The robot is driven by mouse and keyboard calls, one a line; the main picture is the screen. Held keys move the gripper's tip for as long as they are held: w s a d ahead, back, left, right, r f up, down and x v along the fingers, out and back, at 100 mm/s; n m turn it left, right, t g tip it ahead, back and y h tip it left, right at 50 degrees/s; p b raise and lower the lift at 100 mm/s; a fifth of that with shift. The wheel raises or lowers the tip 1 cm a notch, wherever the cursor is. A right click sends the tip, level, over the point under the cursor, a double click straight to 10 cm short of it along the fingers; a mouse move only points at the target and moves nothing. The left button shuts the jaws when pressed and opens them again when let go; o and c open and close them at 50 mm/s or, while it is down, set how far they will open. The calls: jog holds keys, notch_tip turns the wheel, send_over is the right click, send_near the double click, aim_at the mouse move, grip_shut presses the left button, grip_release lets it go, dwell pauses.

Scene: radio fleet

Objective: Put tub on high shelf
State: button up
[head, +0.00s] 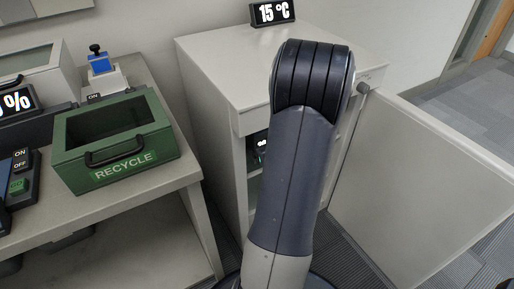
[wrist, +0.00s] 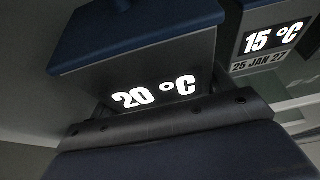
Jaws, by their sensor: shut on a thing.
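In the wrist view a grey tub with a blue lid (wrist: 140,32) sits directly in front of my gripper (wrist: 165,118). A lit readout of 20 °C shows on its face. My gripper is shut on the tub; the fingertips are hard to make out in the dark. In the head view my arm hides the gripper and the tub. The grey cabinet (head: 215,75) stands open behind my arm, and part of its dark interior shows to the left of the arm. Its shelves are mostly hidden.
The cabinet door (head: 420,185) is swung open to the right. A 15 °C display (head: 272,12) stands on the cabinet top; a 15 °C readout with a date (wrist: 262,45) shows in the wrist view. A green recycle bin (head: 115,140) stands on the left table (head: 120,205).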

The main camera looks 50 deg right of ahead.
jog(key=w, duration=0.1)
jog(key=w+d, duration=0.1)
jog(key=w, duration=0.1)
jog(key=shift+f+b, duration=0.95)
jog(key=shift+f, duration=0.75)
jog(key=shift+f, duration=0.2)
jog(key=o, duration=1.1)
